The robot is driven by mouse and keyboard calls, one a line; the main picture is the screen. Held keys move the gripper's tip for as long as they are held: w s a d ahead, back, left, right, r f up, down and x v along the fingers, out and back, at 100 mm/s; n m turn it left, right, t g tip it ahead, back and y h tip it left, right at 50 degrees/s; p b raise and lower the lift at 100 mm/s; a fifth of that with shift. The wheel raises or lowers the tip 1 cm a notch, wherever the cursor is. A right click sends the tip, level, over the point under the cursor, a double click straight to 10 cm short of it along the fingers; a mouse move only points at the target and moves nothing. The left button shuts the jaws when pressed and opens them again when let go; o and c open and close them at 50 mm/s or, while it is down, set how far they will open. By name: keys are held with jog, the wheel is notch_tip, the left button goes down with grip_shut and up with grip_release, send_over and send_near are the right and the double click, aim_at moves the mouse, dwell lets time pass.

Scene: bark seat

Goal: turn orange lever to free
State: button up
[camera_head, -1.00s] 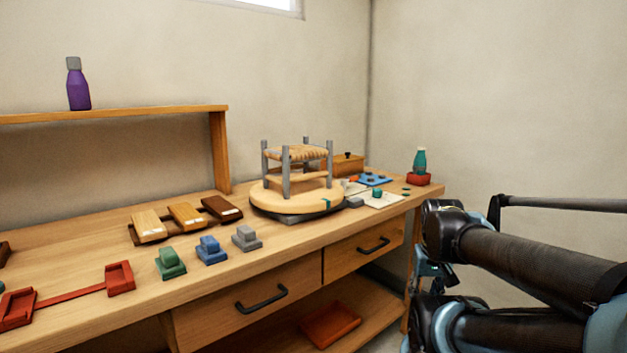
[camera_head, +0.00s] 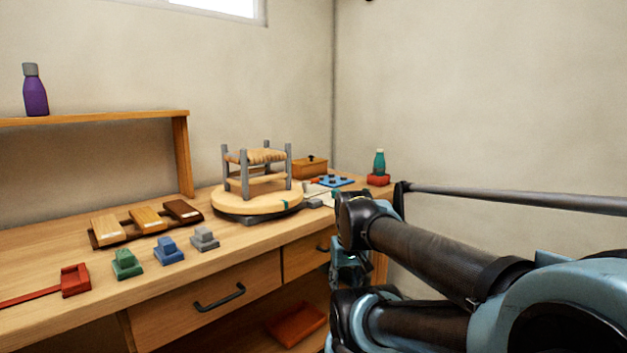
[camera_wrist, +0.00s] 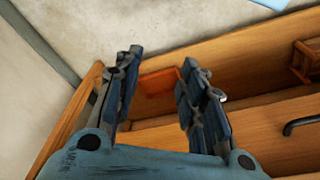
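I cannot clearly make out an orange lever. A very small orange-red spot (camera_head: 314,181) shows beside the blue board (camera_head: 338,183) at the bench's right end, too small to identify. In the head view my arm hides part of the bench's right end.
Green (camera_head: 127,264), blue (camera_head: 168,251) and grey (camera_head: 205,239) blocks line the bench front. A rack with wood samples (camera_head: 147,221) stands behind them. A teal bottle (camera_head: 379,163) stands on a red base at the right end. A drawer handle (camera_head: 219,297) juts from the front.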

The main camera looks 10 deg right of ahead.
jog(key=w+r+m+g, duration=0.1)
jog(key=w+r+m, duration=0.4)
jog(key=w+r, duration=2.05)
jog(key=w+r+m, duration=0.1)
jog(key=w+r, duration=0.2)
jog(key=w, duration=0.5)
jog(key=w+r+m, duration=0.2)
jog(key=w+r, duration=0.1)
jog(key=w, duration=0.5)
jog(key=w+m+g, duration=0.1)
jog(key=w+m, duration=0.2)
jog(key=w, duration=1.2)
notch_tip(320, 180, down, 16)
jog(key=shift+f, duration=0.1)
jog(key=shift+c, duration=0.4)
jog(key=shift+w, duration=0.1)
grip_shut()
